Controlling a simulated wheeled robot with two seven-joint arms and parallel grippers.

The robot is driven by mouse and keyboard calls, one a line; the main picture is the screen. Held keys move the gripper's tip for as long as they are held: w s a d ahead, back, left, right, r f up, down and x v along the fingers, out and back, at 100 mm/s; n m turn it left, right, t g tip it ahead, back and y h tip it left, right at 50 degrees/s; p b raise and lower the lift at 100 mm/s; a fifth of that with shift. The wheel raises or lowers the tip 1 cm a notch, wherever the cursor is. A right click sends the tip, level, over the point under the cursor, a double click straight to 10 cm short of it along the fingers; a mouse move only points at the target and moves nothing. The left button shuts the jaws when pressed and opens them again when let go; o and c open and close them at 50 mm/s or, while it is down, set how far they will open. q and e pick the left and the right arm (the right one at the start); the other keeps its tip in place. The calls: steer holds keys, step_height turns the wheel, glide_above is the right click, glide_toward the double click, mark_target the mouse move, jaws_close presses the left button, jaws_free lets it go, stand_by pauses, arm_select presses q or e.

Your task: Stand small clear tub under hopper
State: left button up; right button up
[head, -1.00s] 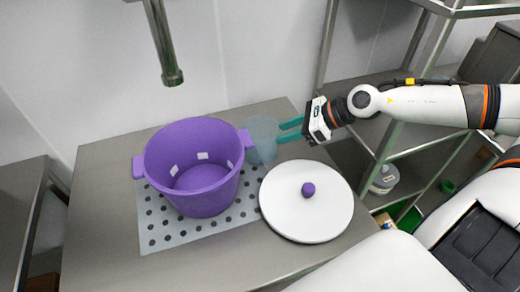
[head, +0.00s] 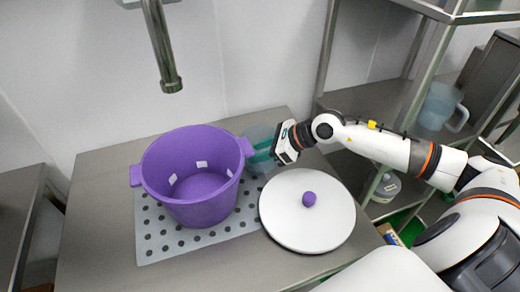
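A small clear, bluish tub (head: 258,133) stands on the steel table just behind and to the right of the purple pot, partly hidden by my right gripper. My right gripper (head: 260,150) has its two green fingers at the tub, overlapping its wall. A gap shows between the fingers, but I cannot tell whether they press on the tub. No hopper is clearly seen. My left gripper is not in view.
The purple pot (head: 197,190) stands on a perforated grey mat (head: 160,245). A white lid (head: 285,215) with a purple knob lies to its right. A metal pipe (head: 160,45) hangs above the table. A clear jug (head: 440,105) stands on the right shelf.

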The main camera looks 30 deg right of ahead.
steer(key=shift+x, duration=0.95)
steer(key=shift+d, duration=0.1)
jaws_close()
steer(key=shift+r, duration=0.15)
